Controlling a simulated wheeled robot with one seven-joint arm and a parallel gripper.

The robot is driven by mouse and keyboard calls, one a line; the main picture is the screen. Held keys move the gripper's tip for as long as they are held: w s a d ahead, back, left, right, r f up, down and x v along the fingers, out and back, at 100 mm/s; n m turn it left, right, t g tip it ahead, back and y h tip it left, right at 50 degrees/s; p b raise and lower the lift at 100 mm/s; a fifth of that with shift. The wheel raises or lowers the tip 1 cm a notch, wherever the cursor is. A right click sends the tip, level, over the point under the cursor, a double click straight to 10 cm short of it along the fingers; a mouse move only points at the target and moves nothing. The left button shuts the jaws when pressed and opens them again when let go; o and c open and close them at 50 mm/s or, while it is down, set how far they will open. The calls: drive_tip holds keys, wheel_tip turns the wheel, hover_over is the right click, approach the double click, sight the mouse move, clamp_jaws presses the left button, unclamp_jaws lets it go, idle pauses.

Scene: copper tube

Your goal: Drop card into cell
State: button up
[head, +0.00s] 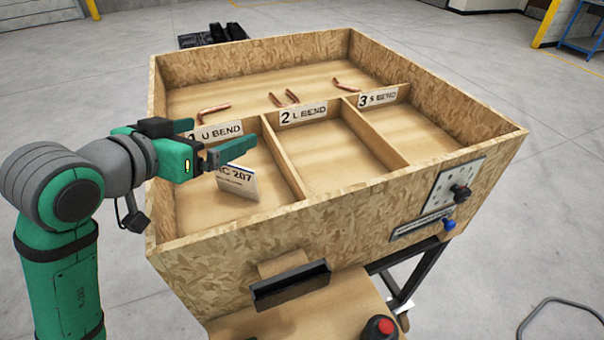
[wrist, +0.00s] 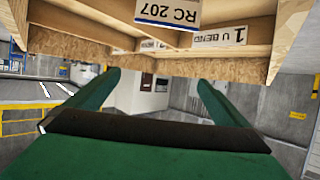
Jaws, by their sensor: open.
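A white card marked RC 207 (head: 237,181) is tilted inside the left front cell (head: 200,213) of the wooden box. I cannot tell whether it touches the cell floor. It also shows upside down at the top of the wrist view (wrist: 168,12). My gripper (head: 208,141) is open and empty, over the left front cell, with its fingers just above and beside the card. Its two fingers stand wide apart in the wrist view (wrist: 157,82). The cell's label, 1 U BEND (head: 222,132), is partly hidden by my gripper.
Two more front cells, labelled 2 L BEND (head: 303,113) and 3 S BEND (head: 378,96), look empty. Bent copper tubes (head: 285,98) lie in the back compartment. Chipboard walls (head: 250,240) surround the cells.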

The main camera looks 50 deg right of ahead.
drive_tip(key=v, duration=0.7)
